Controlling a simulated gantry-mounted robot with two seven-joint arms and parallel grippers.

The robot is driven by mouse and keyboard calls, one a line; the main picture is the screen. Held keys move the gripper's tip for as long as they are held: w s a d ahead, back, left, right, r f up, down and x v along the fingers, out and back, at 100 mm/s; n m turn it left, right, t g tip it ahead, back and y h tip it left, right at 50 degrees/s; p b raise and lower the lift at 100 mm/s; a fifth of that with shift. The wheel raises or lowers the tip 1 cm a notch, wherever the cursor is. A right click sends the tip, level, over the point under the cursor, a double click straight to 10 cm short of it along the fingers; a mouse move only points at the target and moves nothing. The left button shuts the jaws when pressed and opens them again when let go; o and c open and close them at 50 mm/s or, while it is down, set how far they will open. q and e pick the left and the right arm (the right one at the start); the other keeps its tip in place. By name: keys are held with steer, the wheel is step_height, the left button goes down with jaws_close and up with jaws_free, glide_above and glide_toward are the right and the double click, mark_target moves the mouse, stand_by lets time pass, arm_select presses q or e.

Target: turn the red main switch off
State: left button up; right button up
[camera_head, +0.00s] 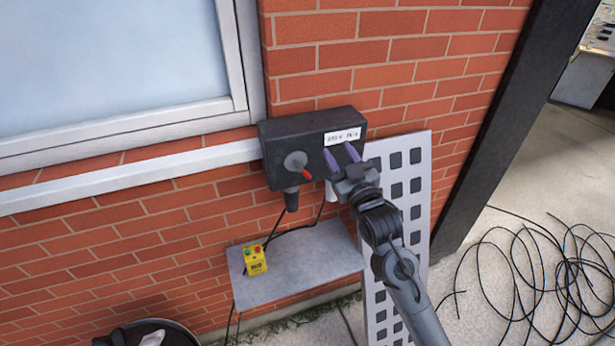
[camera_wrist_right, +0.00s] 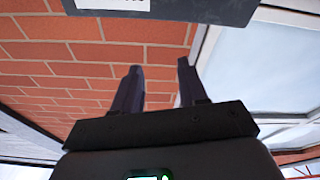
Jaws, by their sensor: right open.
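The red main switch (camera_head: 302,174) is a red lever on a round grey hub, on the left part of a black box (camera_head: 275,135) fixed to the brick wall. The lever points down and to the right. My right gripper (camera_head: 341,156) is open and empty, in front of the box's right part, just below its white label and to the right of the lever. In the right wrist view the two fingers of the right gripper (camera_wrist_right: 158,82) stand apart, with the box (camera_wrist_right: 215,8) at the top edge. The switch is not visible there. My left gripper is not in view.
A grey shelf (camera_head: 315,262) below the box carries a yellow control box (camera_head: 254,260) with red and green buttons. A perforated pale panel (camera_head: 414,170) leans on the wall behind my right arm. A window (camera_head: 110,65) is at left. Black cable coils (camera_head: 540,275) lie at right.

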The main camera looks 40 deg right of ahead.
mark_target(308, 176)
steer(key=s+a+f+n+g+y, duration=0.15)
steer(key=a+f+n+y, duration=0.25)
steer(key=f+n, duration=0.55)
steer(key=w+m, duration=0.1)
steer(key=w, duration=0.2)
steer(key=w+d+f+p, duration=0.1)
steer(key=w, duration=0.2)
steer(key=w+f+m+p, duration=0.1)
steer(key=w, duration=0.2)
steer(key=shift+d+f+m, duration=0.1)
steer(key=shift+d+m, duration=0.25)
steer(key=shift+d, duration=0.05)
steer(key=shift+w, duration=0.5)
steer(key=shift+w+d, duration=0.1)
steer(key=shift+w, duration=0.05)
jaws_close()
